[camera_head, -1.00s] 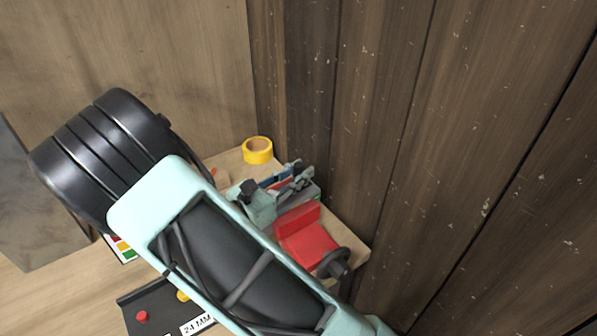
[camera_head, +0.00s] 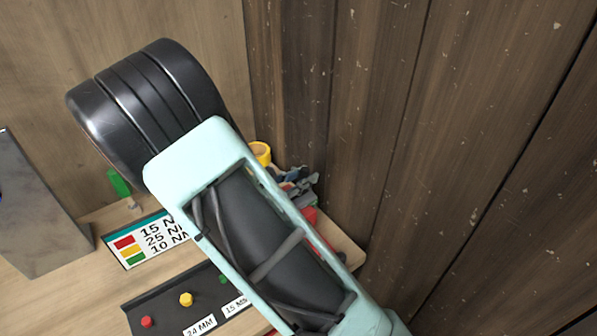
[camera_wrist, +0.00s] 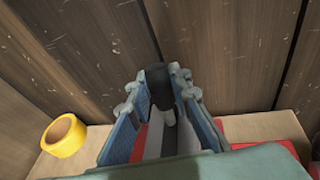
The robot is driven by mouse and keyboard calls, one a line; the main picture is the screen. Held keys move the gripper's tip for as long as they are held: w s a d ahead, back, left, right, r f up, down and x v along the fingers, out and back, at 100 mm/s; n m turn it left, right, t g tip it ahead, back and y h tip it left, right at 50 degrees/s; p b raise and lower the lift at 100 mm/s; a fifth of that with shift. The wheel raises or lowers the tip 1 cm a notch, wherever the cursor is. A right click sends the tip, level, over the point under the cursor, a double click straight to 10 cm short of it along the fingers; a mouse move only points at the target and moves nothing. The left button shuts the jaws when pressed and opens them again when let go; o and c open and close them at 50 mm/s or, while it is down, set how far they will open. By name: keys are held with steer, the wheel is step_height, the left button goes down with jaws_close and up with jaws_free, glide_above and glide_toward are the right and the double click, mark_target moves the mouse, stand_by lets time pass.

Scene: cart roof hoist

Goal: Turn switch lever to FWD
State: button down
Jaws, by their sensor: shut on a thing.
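My gripper (camera_wrist: 160,100) shows in the wrist view with its blue-padded fingers on both sides of a dark, rounded knob with a pale stem, which looks like the switch lever (camera_wrist: 157,76). The fingers are shut on it. Red, white and grey strips show below, between the fingers; I cannot tell what they belong to. In the head view my gripper (camera_head: 298,185) is only partly visible past my arm. The lever and any FWD marking cannot be made out there, so the lever's position cannot be read.
A yellow tape roll (camera_head: 260,151) stands by the plank wall (camera_head: 450,130). A red block (camera_head: 309,215) is mostly hidden behind my arm. A colour-coded sign (camera_head: 150,241) and a dark tray (camera_head: 165,310) with coloured pegs lie left. A grey metal panel (camera_head: 38,215) stands far left.

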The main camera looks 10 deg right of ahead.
steer(key=shift+w+d+f+g+y+p, duration=0.1)
steer(key=shift+w+d+g+y+p, duration=0.1)
steer(key=shift+d+g+y+p, duration=0.25)
steer(key=shift+w+d+f+g+y+p, duration=0.1)
steer(key=shift+w+d+g+y+p, duration=0.1)
steer(key=shift+d+y, duration=0.3)
steer(key=shift+w+d+f+y, duration=0.1)
steer(key=shift+d+f+y, duration=0.15)
steer(key=shift+y, duration=0.2)
steer(key=shift+f, duration=0.1)
steer(key=c, duration=1.7)
jaws_free()
steer(key=shift+c, duration=0.2)
steer(key=shift+a, duration=0.1)
steer(key=v, duration=1.2)
